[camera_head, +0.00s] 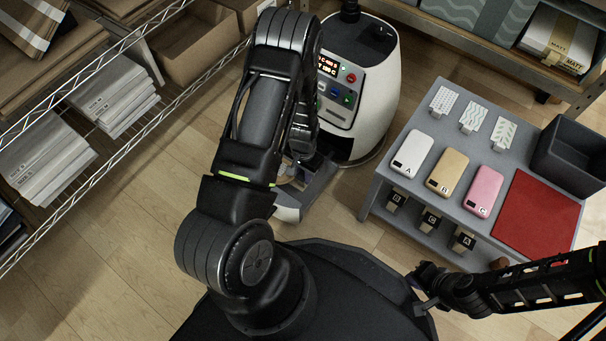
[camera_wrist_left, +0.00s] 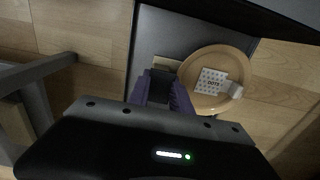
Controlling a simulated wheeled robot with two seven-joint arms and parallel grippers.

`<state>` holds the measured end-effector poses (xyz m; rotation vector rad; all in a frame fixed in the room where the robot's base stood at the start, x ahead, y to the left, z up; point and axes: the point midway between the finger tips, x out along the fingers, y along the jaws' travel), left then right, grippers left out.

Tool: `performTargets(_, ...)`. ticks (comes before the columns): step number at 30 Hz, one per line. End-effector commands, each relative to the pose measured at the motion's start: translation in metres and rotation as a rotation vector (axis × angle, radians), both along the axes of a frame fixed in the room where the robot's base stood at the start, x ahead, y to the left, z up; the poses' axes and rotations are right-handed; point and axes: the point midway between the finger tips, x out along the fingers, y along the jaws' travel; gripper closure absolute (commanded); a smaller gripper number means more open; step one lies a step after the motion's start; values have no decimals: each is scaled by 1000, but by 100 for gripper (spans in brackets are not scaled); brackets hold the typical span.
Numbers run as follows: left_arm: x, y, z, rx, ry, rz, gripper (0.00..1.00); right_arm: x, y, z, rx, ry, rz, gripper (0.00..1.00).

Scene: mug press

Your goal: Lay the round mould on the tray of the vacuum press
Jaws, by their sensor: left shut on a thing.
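The vacuum press (camera_head: 375,85) is a white rounded machine with a dark top and a lit control panel, at the top middle of the head view. In the left wrist view the round mould (camera_wrist_left: 193,88) is a tan disc with a raised rim. A white dotted piece labelled DOTS (camera_wrist_left: 212,82) lies on it. A flat grey surface (camera_wrist_left: 175,28), seemingly the press tray, is beyond and partly under the mould. My left gripper (camera_wrist_left: 165,88) is shut at the mould's left side; the exact grip is unclear. My right gripper (camera_head: 425,288) is empty, its jaw opening unclear.
A grey table (camera_head: 397,215) at right carries three phone cases, patterned pieces, a red mat (camera_head: 535,215) and a dark bin (camera_head: 575,155). Wire shelves (camera_head: 100,80) with packets and boxes stand at left. Open wooden floor (camera_head: 120,240) lies between.

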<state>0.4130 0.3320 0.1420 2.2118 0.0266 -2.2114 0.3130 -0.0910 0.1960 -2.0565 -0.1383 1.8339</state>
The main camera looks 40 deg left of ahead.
Motion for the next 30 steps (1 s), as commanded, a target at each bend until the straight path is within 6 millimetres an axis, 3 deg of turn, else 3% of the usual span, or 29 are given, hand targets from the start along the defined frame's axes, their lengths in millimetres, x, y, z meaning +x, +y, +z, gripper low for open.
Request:
performTargets(6, 0, 0, -3, 0, -1, 0, 100, 0, 0, -3, 0, 0, 0, 100)
performTargets(7, 0, 0, -2, 0, 0, 0, 73, 0, 0, -2, 0, 0, 0, 100)
performTargets(14, 0, 0, -2, 0, 0, 0, 55, 0, 0, -1, 0, 0, 0, 100)
performTargets(23, 0, 0, 0, 0, 0, 0, 53, 0, 0, 0, 0, 1, 0, 100)
performTargets(30, 1, 0, 25, 0, -1, 0, 53, -2, 1, 13, -2, 2, 1, 100)
